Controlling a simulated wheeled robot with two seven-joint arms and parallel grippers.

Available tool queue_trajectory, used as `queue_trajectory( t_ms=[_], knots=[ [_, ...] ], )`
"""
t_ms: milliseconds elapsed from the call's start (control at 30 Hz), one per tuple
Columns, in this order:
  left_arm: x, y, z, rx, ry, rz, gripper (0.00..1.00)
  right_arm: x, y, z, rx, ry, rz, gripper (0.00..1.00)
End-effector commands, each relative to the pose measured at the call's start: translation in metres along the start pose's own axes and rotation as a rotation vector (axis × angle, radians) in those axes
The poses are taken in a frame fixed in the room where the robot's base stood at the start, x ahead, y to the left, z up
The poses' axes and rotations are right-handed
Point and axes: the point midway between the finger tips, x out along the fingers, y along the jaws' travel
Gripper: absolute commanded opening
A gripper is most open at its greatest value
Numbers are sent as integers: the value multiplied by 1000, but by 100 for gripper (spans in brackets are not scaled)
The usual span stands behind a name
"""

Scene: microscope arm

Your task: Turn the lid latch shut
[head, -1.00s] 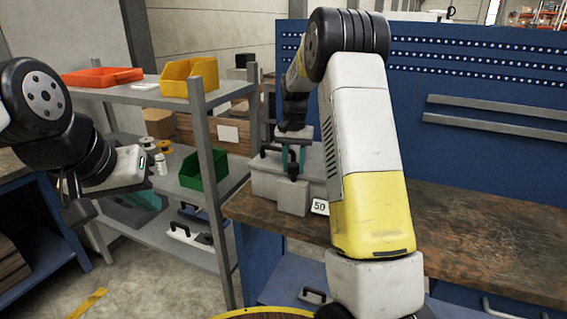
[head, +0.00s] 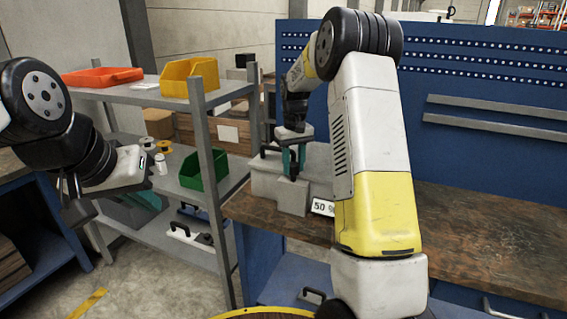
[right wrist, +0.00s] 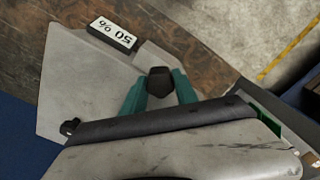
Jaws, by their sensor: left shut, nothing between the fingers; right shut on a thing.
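A grey box-like unit (head: 264,183) with a lid stands on the wooden bench top, and its pale body (right wrist: 62,85) fills the left of the right wrist view. My right gripper (head: 291,177) reaches down to its front side. In the right wrist view the teal fingers (right wrist: 159,88) are shut on a black latch knob (right wrist: 160,80), one finger on each side. The rest of the latch is hidden by the gripper. My left gripper (head: 72,190) is shut and empty at the left, in front of the shelf and well away from the unit.
A small sign reading 50 % (head: 322,207) stands beside the unit. A grey shelf (head: 195,110) at the left holds yellow, red and green bins. A blue pegboard (head: 480,120) rises behind the bench. The bench top (head: 480,220) at right is clear.

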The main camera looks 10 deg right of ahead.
Motion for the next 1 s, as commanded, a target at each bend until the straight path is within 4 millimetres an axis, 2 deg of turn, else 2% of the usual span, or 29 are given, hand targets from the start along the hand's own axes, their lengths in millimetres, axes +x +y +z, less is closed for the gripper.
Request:
queue_trajectory(
  t_ms=[400, 433, 533, 867, 1000],
  knots=[
    [0, 0, 0, 0, 0, 0, 0, -1, 0, -1, -9, 4, 1, 0],
    [0, 0, 0, 0, 0, 0, 0, -1, 0, -1, -9, 4, 1, 39],
    [0, 0, 0, 0, 0, 0, 0, -1, 0, -1, -8, 3, 1, 57],
    [0, 0, 0, 0, 0, 0, 0, -2, 0, 0, -7, 2, 1, 57],
    [0, 0, 0, 0, 0, 0, 0, -18, 0, -1, -7, 5, 1, 57]
  ],
)
